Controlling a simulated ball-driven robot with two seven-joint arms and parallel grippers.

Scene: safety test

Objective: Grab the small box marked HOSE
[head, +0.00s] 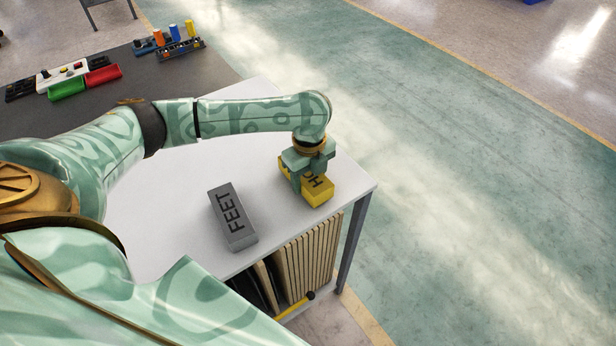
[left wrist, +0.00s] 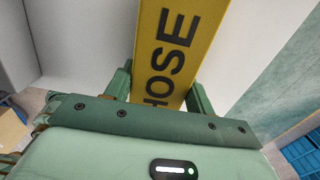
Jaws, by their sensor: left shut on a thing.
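The small yellow box marked HOSE (head: 318,194) is at the right end of the white table (head: 160,225), its label partly hidden by my gripper in the head view. My left gripper (head: 309,172) is over it from above, shut on it with a finger on each side. In the left wrist view the yellow box (left wrist: 178,45) shows its black letters between the two fingers of my gripper (left wrist: 160,92). I cannot tell whether the box touches the table. My right gripper is not in view.
A grey box marked FEET (head: 233,217) lies left of the yellow box. Boards (head: 305,255) stand under the table. A dark table (head: 130,85) at the back left holds a green tray (head: 67,88), a red tray (head: 103,75) and coloured parts. The floor to the right is clear.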

